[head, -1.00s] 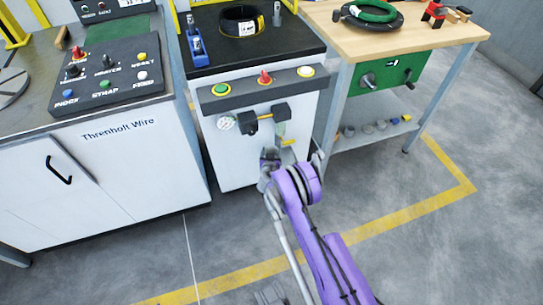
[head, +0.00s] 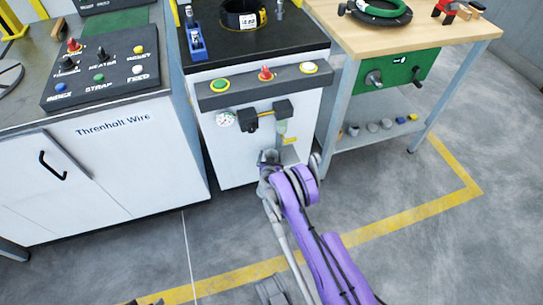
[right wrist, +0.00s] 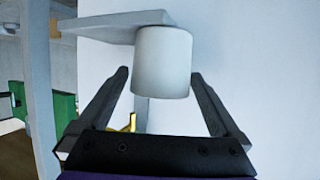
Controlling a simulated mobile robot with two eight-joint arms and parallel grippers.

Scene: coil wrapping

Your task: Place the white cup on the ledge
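The cup looks upright. The pale ledge (right wrist: 100,28) is a flat plate just left of the cup and partly behind it; I cannot tell whether they touch. In the head view my right gripper (head: 268,160) is at the front of the white cabinet, and I cannot make out the cup or ledge there.
The white cabinet (head: 235,165) has a row of buttons, a gauge (head: 224,119) and black fittings (head: 283,109) above my gripper. The control bench (head: 100,190) is at left. The wooden workbench (head: 410,40) with a green drawer (head: 395,75) is at right. Floor at right is clear.

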